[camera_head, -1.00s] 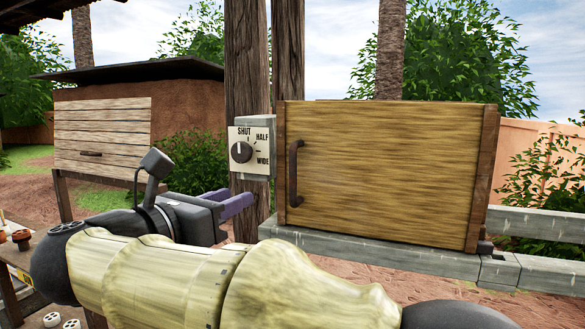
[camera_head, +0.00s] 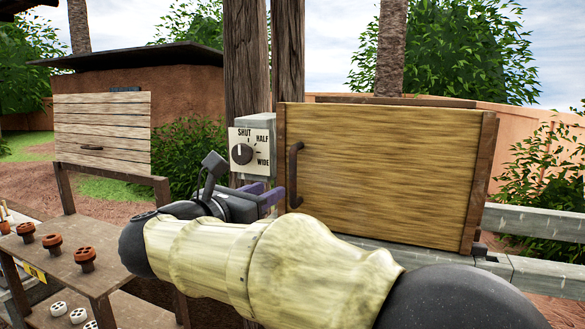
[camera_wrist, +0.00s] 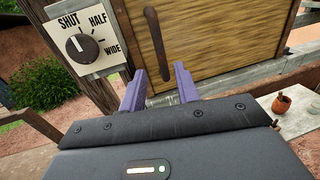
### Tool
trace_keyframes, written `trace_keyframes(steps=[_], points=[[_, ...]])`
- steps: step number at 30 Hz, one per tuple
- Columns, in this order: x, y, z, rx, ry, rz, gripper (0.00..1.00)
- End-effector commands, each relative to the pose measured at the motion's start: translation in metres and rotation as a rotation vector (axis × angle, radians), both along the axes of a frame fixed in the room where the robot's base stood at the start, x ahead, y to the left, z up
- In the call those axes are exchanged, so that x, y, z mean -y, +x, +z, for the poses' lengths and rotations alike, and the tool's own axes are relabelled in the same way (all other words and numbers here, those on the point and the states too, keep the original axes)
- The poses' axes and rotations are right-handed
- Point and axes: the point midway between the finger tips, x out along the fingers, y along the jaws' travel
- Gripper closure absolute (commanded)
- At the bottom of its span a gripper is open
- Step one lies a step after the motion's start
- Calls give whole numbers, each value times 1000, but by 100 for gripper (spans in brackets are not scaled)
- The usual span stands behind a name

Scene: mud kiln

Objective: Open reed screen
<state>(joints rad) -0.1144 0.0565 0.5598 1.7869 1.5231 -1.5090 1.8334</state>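The reed screen (camera_head: 390,175) is a yellow-brown panel in a wooden frame and looks closed. Its dark upright handle (camera_head: 295,174) is near its left edge; it also shows in the wrist view (camera_wrist: 157,42). My gripper (camera_head: 277,196) is just left of the handle's lower end. In the wrist view my gripper (camera_wrist: 157,80) has its two purple fingers apart, with nothing between them, and the handle's lower end shows just beyond the fingertips. The dial (camera_head: 241,153), marked SHUT, HALF and WIDE, is left of the screen with its mark toward SHUT.
A wooden post (camera_head: 247,75) stands behind the dial. A shelf table (camera_head: 75,255) with several brown and white pieces is at the lower left. A slatted panel (camera_head: 103,132) stands at the far left. A grey rail (camera_head: 535,222) runs right of the screen.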

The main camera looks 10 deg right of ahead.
Motion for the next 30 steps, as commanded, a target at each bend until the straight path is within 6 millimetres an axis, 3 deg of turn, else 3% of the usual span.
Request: trace_keyframes(steps=[15,28,30], points=[[62,57,3,-2,-1,-2,68],[70,64,0,-1,-1,1,68],[70,64,0,0,0,1,82]])
